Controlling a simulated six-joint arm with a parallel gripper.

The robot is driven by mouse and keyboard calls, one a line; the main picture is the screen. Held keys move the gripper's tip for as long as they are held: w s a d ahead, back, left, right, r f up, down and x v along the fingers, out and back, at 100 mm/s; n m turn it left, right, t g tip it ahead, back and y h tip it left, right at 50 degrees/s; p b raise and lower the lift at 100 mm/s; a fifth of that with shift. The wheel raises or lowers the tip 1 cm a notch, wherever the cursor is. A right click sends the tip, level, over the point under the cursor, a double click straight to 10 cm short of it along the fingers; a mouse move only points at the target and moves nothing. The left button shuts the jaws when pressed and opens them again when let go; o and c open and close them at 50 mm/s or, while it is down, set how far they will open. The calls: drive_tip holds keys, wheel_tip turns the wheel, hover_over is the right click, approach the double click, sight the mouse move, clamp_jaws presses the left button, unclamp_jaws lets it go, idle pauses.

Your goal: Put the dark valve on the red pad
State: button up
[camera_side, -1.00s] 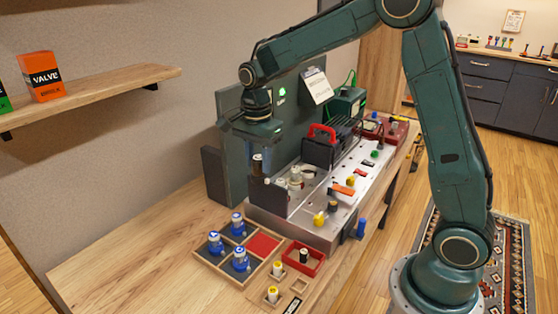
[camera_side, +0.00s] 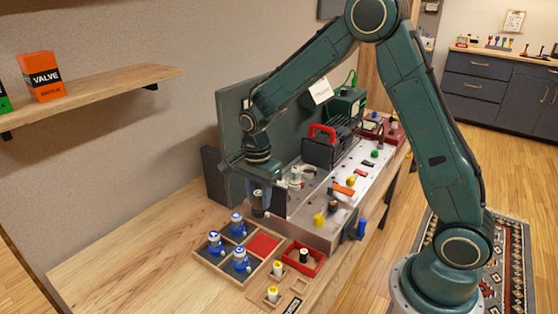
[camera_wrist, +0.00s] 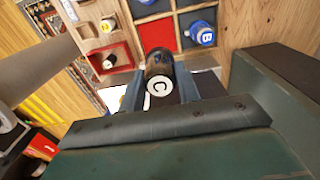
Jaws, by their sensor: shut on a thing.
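The dark valve (camera_side: 257,203) is held upright in my gripper (camera_side: 257,194), above the table and behind the sectioned tray. In the wrist view the dark valve (camera_wrist: 159,70) shows a white end marked "C" between the two fingers of my gripper (camera_wrist: 160,95), which is shut on it. The red pad (camera_side: 263,245) is a bare square in the back right compartment of the tray. It also shows in the wrist view (camera_wrist: 157,34), partly hidden behind the valve.
Blue-and-white valves (camera_side: 237,226) stand in the other tray compartments. A small red tray (camera_side: 304,257) with a dark-topped piece sits to the right. The metal amp chassis (camera_side: 310,232) is close behind. Open tabletop (camera_side: 150,260) lies to the left.

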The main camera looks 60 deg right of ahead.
wheel_tip(320, 180, down, 7)
drive_tip(key=shift+f, duration=0.15)
drive_tip(key=shift+f, duration=0.1)
drive_tip(key=shift+f, duration=2)
drive_tip(key=shift+f, duration=0.15)
drive_tip(key=o, duration=1)
wheel_tip(320, 180, up, 12)
drive_tip(key=shift+f, duration=0.25)
drive_tip(key=shift+r, duration=0.45)
